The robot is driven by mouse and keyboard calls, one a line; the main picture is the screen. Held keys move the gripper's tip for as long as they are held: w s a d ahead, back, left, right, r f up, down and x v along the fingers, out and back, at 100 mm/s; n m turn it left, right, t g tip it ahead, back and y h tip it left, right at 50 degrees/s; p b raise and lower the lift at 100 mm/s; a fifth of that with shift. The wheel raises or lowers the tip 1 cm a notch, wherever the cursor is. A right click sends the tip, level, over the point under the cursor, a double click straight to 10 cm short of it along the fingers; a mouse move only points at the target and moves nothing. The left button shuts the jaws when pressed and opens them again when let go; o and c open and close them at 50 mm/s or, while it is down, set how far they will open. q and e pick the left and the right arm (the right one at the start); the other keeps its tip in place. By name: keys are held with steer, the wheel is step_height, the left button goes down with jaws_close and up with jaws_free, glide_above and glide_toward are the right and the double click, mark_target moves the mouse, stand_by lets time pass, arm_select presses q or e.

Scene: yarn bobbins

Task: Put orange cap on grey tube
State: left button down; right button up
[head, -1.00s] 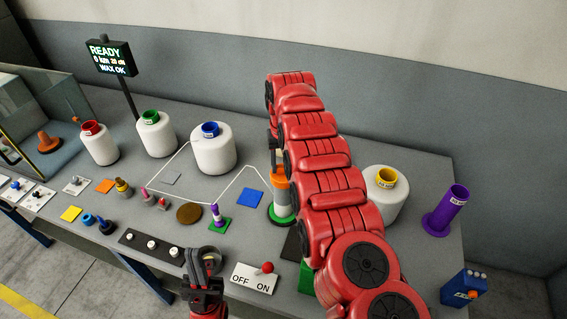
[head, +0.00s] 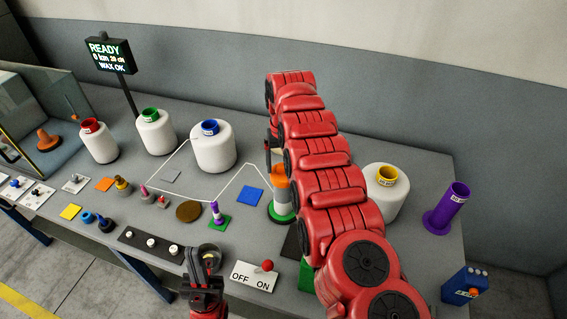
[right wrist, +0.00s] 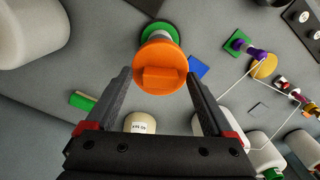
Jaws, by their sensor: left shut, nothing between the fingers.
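The orange cap (head: 279,174) sits at the top of the upright grey tube (head: 281,194), which stands on a green base. In the right wrist view the cap (right wrist: 160,67) appears as a round disc with a raised bar grip, hiding most of the tube beneath it. My right gripper (right wrist: 160,76) is open, with one finger on each side of the cap and visible gaps. In the head view its fingers are mostly hidden behind my red arm. My left gripper (head: 208,262) is shut and empty at the table's front edge.
A white bobbin with a yellow core (head: 387,196) and a purple tube (head: 447,208) stand to the right. A white bobbin with a blue core (head: 213,152) stands behind left. A small purple piece (head: 215,213) and an OFF/ON switch (head: 254,275) are nearby.

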steer(key=shift+r, duration=0.1)
steer(key=shift+r+b, duration=0.3)
steer(key=shift+r, duration=0.05)
step_height(320, 180, up, 6)
steer(key=shift+d+f+b, duration=0.1)
steer(key=shift+f+b, duration=0.15)
steer(key=shift+b, duration=0.3)
step_height(320, 180, up, 11)
steer(key=p, duration=1)
steer(key=shift+f, duration=0.1)
